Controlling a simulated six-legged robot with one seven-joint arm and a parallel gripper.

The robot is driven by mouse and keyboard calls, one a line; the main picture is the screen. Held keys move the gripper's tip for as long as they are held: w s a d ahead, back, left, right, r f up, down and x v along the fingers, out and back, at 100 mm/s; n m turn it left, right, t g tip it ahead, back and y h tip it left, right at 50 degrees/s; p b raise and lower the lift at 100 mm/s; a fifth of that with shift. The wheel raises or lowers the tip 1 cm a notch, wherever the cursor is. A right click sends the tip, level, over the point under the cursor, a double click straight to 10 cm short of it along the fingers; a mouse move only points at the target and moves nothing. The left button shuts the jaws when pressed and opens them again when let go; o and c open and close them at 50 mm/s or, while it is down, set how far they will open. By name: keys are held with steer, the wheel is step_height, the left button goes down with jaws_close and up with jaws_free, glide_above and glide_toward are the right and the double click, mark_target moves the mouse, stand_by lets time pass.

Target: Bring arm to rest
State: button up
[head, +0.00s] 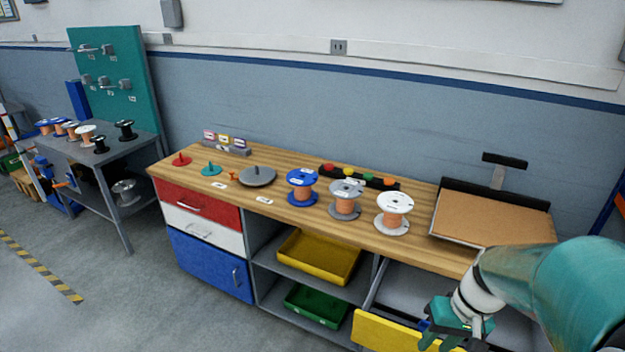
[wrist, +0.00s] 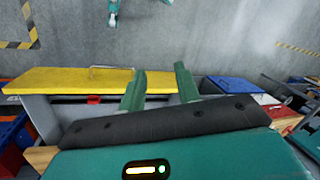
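My arm (head: 560,290) reaches in from the lower right of the head view, with my gripper (head: 445,338) low beside the workbench. In the wrist view my gripper (wrist: 160,72) shows two green fingers spread apart with nothing held between them, so it is open. A yellow-fronted drawer (head: 385,335) is pulled out of the bench under the gripper. Its yellow front (wrist: 60,80) and bar handle also show in the wrist view, behind the fingers. I cannot tell how far the fingers are from it.
The wooden bench top (head: 290,212) holds a blue spool (head: 302,175), a grey spool (head: 345,187), a white spool (head: 394,200) and a brown tilted board (head: 490,215). Red, white and blue drawers (head: 210,262) are shut at left. Open floor (head: 120,300) lies to the left.

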steer(key=s+a+r+n+t+h, duration=0.1)
steer(key=s+a+r+t+h, duration=0.2)
steer(key=a+r, duration=0.7)
step_height(320, 180, up, 4)
steer(key=shift+s+a+r+t, duration=0.1)
steer(key=shift+s+a+t, duration=0.25)
steer(key=shift+s+t, duration=0.65)
steer(key=shift+w+d, duration=0.15)
steer(key=shift+w, duration=0.1)
